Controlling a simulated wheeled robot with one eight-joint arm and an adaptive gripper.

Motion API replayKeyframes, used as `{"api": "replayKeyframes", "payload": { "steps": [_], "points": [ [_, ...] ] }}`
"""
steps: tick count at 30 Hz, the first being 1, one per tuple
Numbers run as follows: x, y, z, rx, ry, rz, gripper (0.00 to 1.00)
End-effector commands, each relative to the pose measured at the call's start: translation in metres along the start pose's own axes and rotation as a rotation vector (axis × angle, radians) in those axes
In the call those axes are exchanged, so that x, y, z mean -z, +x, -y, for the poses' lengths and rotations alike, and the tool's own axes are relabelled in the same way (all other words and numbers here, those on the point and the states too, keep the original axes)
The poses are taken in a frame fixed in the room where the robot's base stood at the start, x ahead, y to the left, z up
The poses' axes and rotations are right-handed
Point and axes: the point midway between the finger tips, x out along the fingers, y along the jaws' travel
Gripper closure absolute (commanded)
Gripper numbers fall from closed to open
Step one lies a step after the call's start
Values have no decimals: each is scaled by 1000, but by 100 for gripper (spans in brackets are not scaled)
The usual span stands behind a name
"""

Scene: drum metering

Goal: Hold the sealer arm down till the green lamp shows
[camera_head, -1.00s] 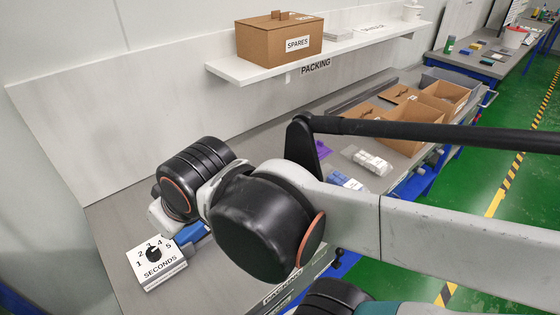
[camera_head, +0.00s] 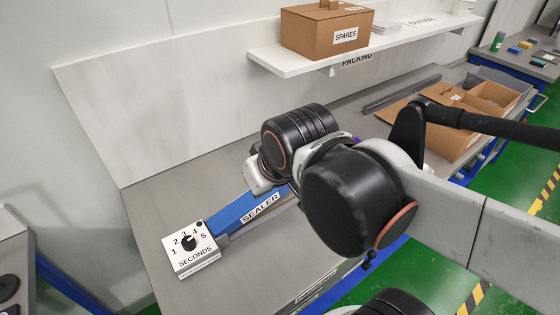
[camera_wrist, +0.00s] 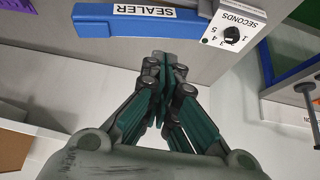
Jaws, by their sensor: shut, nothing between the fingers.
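The sealer has a long blue arm (camera_head: 228,215) with a white SEALER label, low along the bench. Its far part is hidden behind my arm in the head view. The sealer arm also shows across the top of the wrist view (camera_wrist: 92,24). At its near end is a white SECONDS box (camera_head: 186,266) with a black knob and the numbers 1 to 5. A small dark round spot (camera_head: 199,223) sits at its top corner; no green light shows. In the wrist view my gripper (camera_wrist: 164,58) is shut and empty, its tips beside the sealer arm in the picture. The height between them is unclear.
The grey bench (camera_head: 155,205) is clear left of the sealer. A white shelf (camera_head: 290,66) with a SPARES carton (camera_head: 318,35) overhangs the back. Open cartons (camera_head: 490,98) stand at the right. A grey stand (camera_head: 14,255) is at the left edge.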

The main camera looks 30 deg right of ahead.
Motion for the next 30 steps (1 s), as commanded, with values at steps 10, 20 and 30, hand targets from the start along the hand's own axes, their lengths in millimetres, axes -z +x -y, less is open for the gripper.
{"api": "replayKeyframes", "payload": {
  "steps": [10,20,30],
  "points": [
    [67,-1,-37,-88,-51,212,100],
    [108,27,-78,-164,-83,429,100],
    [118,52,-102,-202,-94,558,100]
  ]
}}
